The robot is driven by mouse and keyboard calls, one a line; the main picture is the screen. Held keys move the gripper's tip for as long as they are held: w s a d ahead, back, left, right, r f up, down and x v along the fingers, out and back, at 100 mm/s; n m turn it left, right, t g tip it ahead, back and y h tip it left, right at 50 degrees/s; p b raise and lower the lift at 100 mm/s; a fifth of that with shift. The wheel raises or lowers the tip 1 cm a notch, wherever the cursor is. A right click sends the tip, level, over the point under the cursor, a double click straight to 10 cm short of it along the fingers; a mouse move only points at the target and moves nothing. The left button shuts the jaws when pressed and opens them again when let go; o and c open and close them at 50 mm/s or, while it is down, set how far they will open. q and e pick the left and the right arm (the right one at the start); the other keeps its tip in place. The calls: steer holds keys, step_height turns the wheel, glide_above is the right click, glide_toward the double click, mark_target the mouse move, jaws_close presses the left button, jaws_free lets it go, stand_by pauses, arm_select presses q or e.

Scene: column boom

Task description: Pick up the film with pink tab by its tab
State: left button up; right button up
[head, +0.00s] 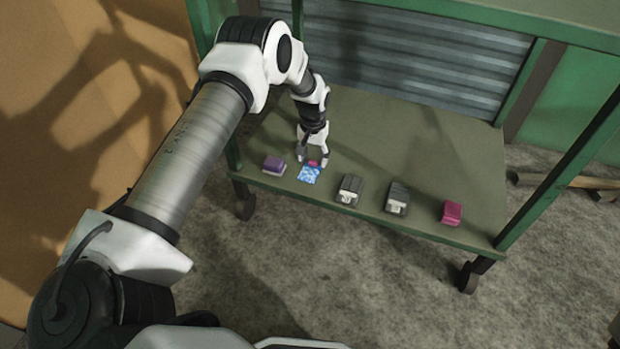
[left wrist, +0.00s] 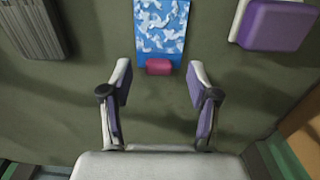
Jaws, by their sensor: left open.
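The film is a small blue and white patterned piece (head: 309,175) lying on the green shelf near its front edge. Its pink tab (head: 313,162) faces my left gripper (head: 312,163), which is open above the shelf at the tab's end. In the left wrist view the film (left wrist: 161,25) is at the top centre, and its pink tab (left wrist: 158,66) lies just beyond and between the open fingertips (left wrist: 158,75). The fingers do not appear to touch the tab. My right gripper is not in view.
On the green shelf (head: 420,150), a purple block (head: 274,164) stands left of the film. Two grey-black blocks (head: 348,189) (head: 397,198) and a magenta block (head: 451,213) stand to the right. The shelf behind them is clear, backed by a corrugated metal panel (head: 420,60).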

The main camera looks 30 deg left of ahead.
arm_select(q)
steer(key=shift+f, duration=0.95)
steer(key=shift+r, duration=0.2)
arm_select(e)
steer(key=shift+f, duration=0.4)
arm_select(q)
steer(key=c, duration=1)
steer(key=shift+o, duration=0.2)
steer(key=shift+r, duration=0.1)
